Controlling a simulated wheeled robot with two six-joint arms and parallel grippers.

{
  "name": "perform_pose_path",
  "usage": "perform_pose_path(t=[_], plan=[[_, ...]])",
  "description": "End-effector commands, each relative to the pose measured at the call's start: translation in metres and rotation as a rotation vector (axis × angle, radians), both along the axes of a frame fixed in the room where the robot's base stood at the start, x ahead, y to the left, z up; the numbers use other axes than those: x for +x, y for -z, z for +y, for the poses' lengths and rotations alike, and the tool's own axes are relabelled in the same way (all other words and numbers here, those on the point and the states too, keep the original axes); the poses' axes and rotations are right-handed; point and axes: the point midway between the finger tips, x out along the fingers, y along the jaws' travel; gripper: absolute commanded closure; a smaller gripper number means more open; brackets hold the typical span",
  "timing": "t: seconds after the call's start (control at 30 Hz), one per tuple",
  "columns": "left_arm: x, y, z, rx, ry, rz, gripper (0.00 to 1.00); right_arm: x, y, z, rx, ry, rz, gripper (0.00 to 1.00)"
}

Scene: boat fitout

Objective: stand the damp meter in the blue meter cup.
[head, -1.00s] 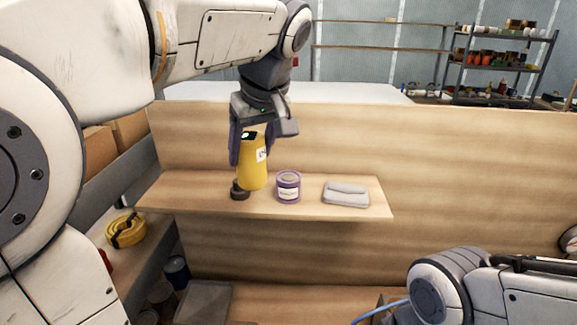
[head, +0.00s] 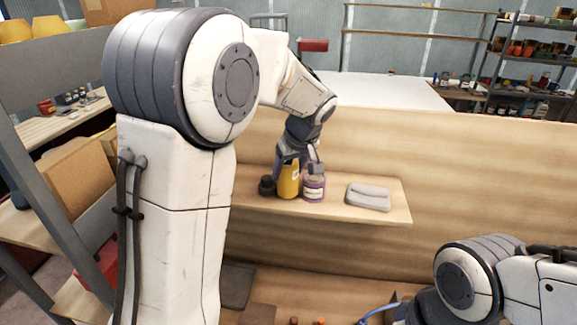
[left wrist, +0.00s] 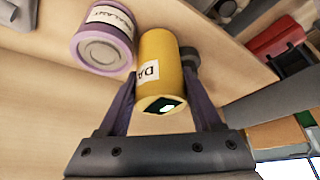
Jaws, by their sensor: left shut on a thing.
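The damp meter is a yellow rounded body (head: 289,181) with a white label and a dark screen end, at the left part of the wooden ledge. My left gripper (head: 291,160) is shut on it from above. In the left wrist view the yellow meter (left wrist: 160,75) sits between the two fingers, screen end towards the camera. I cannot tell whether its base touches the ledge. I cannot make out the blue meter cup with certainty; a dark blue object (head: 19,194) shows at the left edge. My right gripper is out of view.
A purple labelled tin (head: 313,188) stands close to the meter's right, also in the left wrist view (left wrist: 103,40). A dark round object (head: 267,186) is close on its left. A grey moulded piece (head: 368,197) lies farther right on the ledge (head: 398,213). A wooden panel rises behind.

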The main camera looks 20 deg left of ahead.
Motion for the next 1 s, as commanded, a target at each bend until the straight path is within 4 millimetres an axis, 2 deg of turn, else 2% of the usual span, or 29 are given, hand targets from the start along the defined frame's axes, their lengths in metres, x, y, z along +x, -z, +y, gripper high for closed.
perform_pose_path(t=[0.3,0.33,0.37,0.4,0.8,0.83,1.0], plan=[[0.0,0.004,0.0,0.001,0.0,-0.002,1.0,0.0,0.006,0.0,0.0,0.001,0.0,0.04],[0.0,0.003,0.0,0.001,0.0,-0.001,0.23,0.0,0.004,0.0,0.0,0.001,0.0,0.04],[0.0,0.002,0.0,0.001,0.0,-0.001,0.11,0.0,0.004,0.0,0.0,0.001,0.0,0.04],[0.0,0.002,0.0,0.001,0.0,-0.001,0.04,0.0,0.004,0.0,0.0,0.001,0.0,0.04],[0.0,-0.003,0.0,0.0,0.0,-0.001,0.04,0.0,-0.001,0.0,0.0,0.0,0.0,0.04],[-0.001,-0.005,-0.002,0.001,0.001,-0.004,0.04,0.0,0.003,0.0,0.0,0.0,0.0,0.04],[-0.009,-0.032,-0.013,0.0,0.002,-0.008,0.04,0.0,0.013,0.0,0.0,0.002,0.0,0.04]])
